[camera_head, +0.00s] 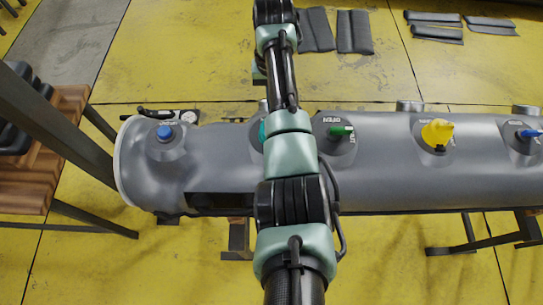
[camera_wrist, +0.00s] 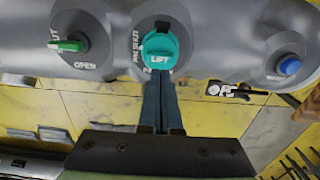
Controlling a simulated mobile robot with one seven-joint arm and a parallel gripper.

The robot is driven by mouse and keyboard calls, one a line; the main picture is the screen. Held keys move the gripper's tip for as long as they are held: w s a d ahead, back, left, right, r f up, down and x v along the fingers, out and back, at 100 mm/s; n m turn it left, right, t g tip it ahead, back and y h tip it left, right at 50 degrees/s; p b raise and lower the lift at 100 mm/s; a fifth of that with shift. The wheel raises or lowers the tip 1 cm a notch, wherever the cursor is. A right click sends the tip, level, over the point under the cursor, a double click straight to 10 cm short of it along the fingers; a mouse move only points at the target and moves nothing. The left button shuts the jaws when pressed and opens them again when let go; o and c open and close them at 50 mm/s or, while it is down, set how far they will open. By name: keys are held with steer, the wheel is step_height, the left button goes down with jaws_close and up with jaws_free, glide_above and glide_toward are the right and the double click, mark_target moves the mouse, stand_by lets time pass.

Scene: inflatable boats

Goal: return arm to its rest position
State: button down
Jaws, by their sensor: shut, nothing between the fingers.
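My arm (camera_head: 289,148) reaches across the middle of the head view, over a grey inflatable tube (camera_head: 385,185), and up to the top edge. The gripper's fingers do not show clearly in the head view. In the wrist view my gripper (camera_wrist: 161,78) is shut and empty, its two dark fingers together. The fingertips appear just below a teal knob (camera_wrist: 160,47) marked "LIFT"; I cannot tell whether they touch it. In the head view my arm mostly hides this knob.
The tube carries a blue knob (camera_head: 165,133), a green handle (camera_head: 341,131), a yellow knob (camera_head: 437,134) and another blue knob (camera_head: 529,133). A wooden-topped bench (camera_head: 32,175) stands at left. Dark pads (camera_head: 354,32) lie on the yellow floor behind the tube.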

steer(key=shift+s, duration=0.15)
stand_by(0.4)
steer(key=w+a+r+t+y+b, duration=0.15)
steer(key=w+a+r+t, duration=0.25)
steer(key=w+r+t, duration=0.7)
step_height(320, 180, up, 18)
steer(key=s+n+t+b, duration=0.1)
steer(key=s+t+b, duration=0.1)
steer(key=s+t, duration=0.15)
steer(key=s+d+r+t+b, duration=0.1)
steer(key=s+r+t, duration=0.5)
steer(key=s+r, duration=0.6)
steer(key=s+d+r+m+t+h, duration=0.1)
steer(key=s+d+r+t, duration=0.1)
steer(key=s+r+t, duration=0.5)
steer(key=s+r, duration=0.4)
steer(key=r, duration=0.1)
steer(key=shift+s+d+r+b, duration=0.35)
steer(key=shift+s+d+r, duration=0.05)
steer(key=shift+h, duration=0.25)
